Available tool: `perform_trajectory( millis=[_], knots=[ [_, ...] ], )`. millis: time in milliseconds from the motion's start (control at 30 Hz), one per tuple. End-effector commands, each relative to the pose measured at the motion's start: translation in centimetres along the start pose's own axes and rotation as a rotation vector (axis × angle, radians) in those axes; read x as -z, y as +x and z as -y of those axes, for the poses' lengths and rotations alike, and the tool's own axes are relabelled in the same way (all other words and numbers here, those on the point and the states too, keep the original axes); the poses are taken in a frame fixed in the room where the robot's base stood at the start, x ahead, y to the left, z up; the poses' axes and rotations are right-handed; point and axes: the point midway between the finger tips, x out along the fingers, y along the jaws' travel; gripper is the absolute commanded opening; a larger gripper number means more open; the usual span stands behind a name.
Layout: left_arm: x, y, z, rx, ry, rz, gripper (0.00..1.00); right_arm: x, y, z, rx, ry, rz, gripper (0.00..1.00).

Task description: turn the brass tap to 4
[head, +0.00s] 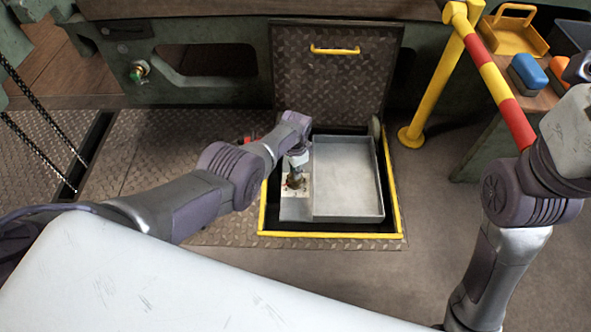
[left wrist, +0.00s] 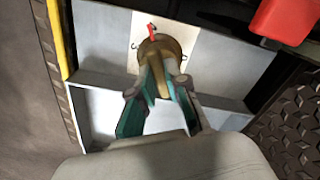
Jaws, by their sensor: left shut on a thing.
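The brass tap (left wrist: 160,50) stands on a pale plate (left wrist: 203,42) at one side of a sunken grey tray. A small red pointer (left wrist: 152,31) sticks out from the tap's far side in the left wrist view. My left gripper (left wrist: 160,75) is shut on the tap, with its teal-padded fingers at the near side of the brass body. In the head view my left gripper (head: 297,163) reaches down over the plate (head: 303,190) and hides much of the tap. No number on the plate can be read. My right gripper is out of view.
The tray (head: 348,178) sits in a yellow-edged floor opening (head: 330,234). Its raised hatch lid (head: 335,75) stands behind. A red thing (left wrist: 285,18) lies beside the opening. A yellow post (head: 425,95) with a red-yellow rail (head: 500,90) stands right.

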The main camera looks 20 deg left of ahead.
Motion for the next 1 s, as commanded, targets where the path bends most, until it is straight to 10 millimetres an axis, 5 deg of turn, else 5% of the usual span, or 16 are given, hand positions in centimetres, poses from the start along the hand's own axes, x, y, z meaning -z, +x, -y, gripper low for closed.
perform_trajectory(
  millis=[100, 133, 300, 733, 1000],
  knots=[
    [-0.1, 0.1, -0.1, -0.003, -0.001, 0.003, 0.0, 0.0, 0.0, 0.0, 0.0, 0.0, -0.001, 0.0],
    [-0.1, 0.1, -0.1, -0.003, -0.001, 0.003, 0.16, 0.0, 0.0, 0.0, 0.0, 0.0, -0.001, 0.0],
    [-0.1, 0.1, -0.1, -0.002, -0.001, 0.002, 0.4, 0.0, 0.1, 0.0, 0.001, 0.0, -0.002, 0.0],
    [0.0, -0.3, 0.0, 0.0, -0.002, 0.001, 0.4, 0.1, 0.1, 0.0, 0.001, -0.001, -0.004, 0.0],
    [0.0, -2.3, 0.1, 0.002, -0.003, -0.001, 0.4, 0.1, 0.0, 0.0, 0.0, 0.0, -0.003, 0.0]
  ],
)
